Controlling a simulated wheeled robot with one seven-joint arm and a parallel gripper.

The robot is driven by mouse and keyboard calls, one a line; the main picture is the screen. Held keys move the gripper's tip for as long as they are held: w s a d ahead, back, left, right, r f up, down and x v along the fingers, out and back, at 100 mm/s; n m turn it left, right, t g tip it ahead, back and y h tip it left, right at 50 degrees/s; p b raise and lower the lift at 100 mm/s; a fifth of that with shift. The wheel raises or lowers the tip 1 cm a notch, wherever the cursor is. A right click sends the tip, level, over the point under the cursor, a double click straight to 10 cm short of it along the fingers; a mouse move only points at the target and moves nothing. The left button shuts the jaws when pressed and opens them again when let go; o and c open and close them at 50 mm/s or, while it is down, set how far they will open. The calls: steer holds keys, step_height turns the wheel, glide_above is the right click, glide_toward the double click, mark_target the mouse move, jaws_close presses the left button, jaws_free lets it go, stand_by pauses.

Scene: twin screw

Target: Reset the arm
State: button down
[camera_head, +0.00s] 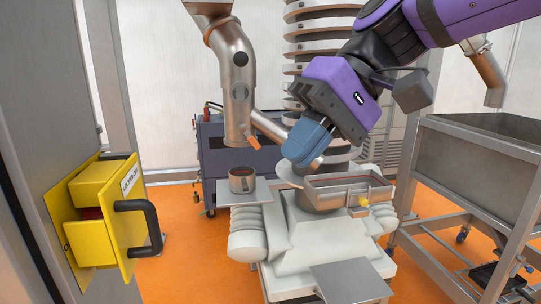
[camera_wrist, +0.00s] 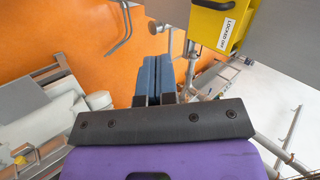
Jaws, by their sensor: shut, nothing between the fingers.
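My gripper (camera_head: 306,141) hangs at the end of my purple and black arm, in front of the machine in the head view. Its blue fingers are together and hold nothing. In the wrist view my gripper (camera_wrist: 158,66) shows the two blue fingers side by side, with orange floor beyond the tips. The fingers appear clear of the machine, but they overlap it in the head view, so the gap cannot be told.
A yellow lockout box (camera_head: 100,215) with a black handle is on the left. The white machine (camera_head: 295,240) carries a small metal cup (camera_head: 242,180) and a rectangular tray (camera_head: 348,186). A steel bin on a wheeled frame (camera_head: 480,165) stands at the right.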

steer(key=s+d+f+m+t+h, duration=0.1)
steer(key=d+f+t+h, duration=0.1)
steer(key=d, duration=0.7)
steer(key=s+d+f+m+t+h, duration=0.1)
steer(key=d+f+m+t+h, duration=0.1)
steer(key=d, duration=0.7)
steer(key=s+d+f+m+t+h, duration=0.1)
steer(key=d+f+m+t+h, duration=0.1)
steer(key=d, duration=0.8)
step_height(320, 180, down, 3)
steer(key=t+h, duration=0.1)
steer(key=t, duration=0.1)
steer(key=shift+s+r+t+h, duration=0.2)
steer(key=shift+s+t+h, duration=0.05)
steer(key=shift+t+h, duration=0.05)
steer(key=shift+a, duration=0.15)
